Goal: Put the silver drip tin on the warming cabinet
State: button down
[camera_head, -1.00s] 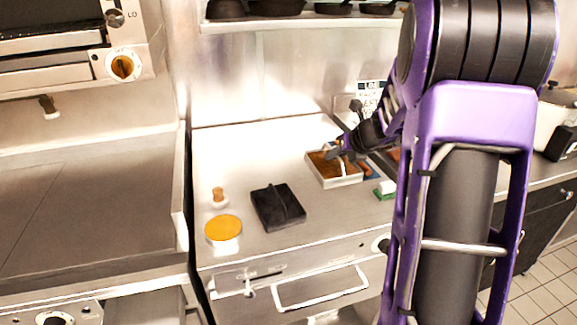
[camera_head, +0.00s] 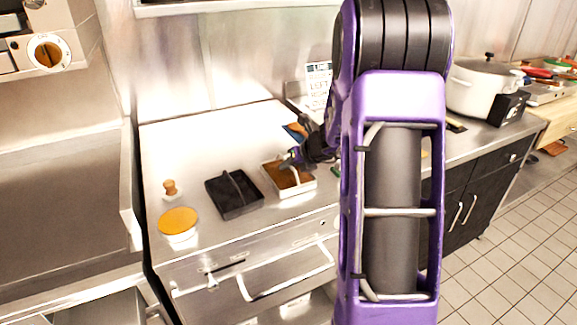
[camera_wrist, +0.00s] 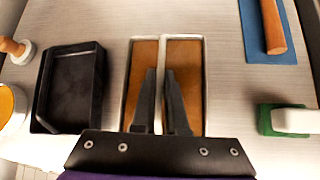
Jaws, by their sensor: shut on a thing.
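The silver drip tin (camera_head: 304,188) is a shallow rectangular pan with a brown inside and a raised strip along its middle. My gripper (camera_head: 290,161) is shut on that strip; the wrist view shows my fingers (camera_wrist: 163,100) on either side of it. The tin is over the steel top of a cabinet (camera_head: 205,135) with a front bar handle, which looks like the warming cabinet. I cannot tell whether the tin touches the top. In the wrist view the tin (camera_wrist: 183,52) is level and beside the black tray.
A black divided tray (camera_head: 240,205) is close to the tin's left. Further left are an orange-topped round tub (camera_head: 178,220) and a wooden-knobbed press (camera_head: 170,188). A blue mat (camera_wrist: 262,45) with a wooden roller and a green-and-white block (camera_wrist: 285,120) lie right. The cabinet top's back left is clear.

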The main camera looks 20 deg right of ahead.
jog(key=shift+f, duration=0.2)
jog(key=c, duration=0.9)
grip_release()
jog(key=shift+c, duration=0.2)
jog(key=shift+r, duration=0.15)
jog(key=shift+r, duration=0.25)
jog(key=p+v, duration=0.2)
jog(key=v, duration=0.9)
jog(key=shift+s+p, duration=0.35)
jog(key=shift+d+r, duration=0.15)
jog(key=shift+r, duration=0.05)
